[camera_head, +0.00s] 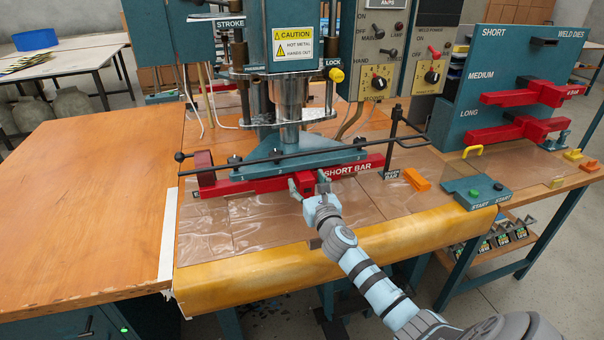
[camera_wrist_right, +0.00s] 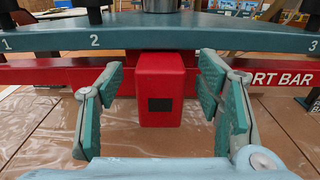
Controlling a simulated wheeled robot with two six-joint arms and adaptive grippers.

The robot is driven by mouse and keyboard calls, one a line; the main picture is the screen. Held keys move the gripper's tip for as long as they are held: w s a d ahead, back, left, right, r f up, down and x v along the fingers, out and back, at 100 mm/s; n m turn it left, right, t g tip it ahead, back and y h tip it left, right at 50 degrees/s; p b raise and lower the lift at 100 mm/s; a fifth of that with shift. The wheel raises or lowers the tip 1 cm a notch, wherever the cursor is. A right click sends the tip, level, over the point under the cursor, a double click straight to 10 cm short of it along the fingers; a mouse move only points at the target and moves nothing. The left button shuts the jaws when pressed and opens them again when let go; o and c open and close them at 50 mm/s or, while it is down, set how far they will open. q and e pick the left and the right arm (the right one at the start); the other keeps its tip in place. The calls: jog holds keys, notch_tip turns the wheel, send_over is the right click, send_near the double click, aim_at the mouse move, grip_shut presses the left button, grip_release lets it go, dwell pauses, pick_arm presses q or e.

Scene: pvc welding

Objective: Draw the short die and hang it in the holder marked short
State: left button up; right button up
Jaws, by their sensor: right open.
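The short die is a long red bar (camera_head: 235,186) lettered SHORT BAR, seated under the teal platen (camera_head: 284,151) of the press. A red block (camera_wrist_right: 160,88) juts from its front. My right gripper (camera_head: 309,183) is open in front of the bar. In the right wrist view its two teal-padded fingers (camera_wrist_right: 162,100) stand on either side of the block, with visible gaps. The holder marked SHORT (camera_head: 545,42) is a dark bracket high on the teal die board (camera_head: 500,62) at the right, with no die on it. My left gripper is not in view.
Red dies (camera_head: 535,93) hang in the MEDIUM and LONG rows. A thin black rod (camera_head: 260,158) crosses before the platen, with an upright post (camera_head: 394,130) at right. A start button box (camera_head: 476,193) and orange block (camera_head: 417,180) sit right. The left tabletop (camera_head: 85,200) is clear.

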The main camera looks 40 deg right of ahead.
jog(key=shift+f, duration=0.1)
jog(key=p+v, duration=0.2)
jog(key=v, duration=0.7)
dwell(0.4)
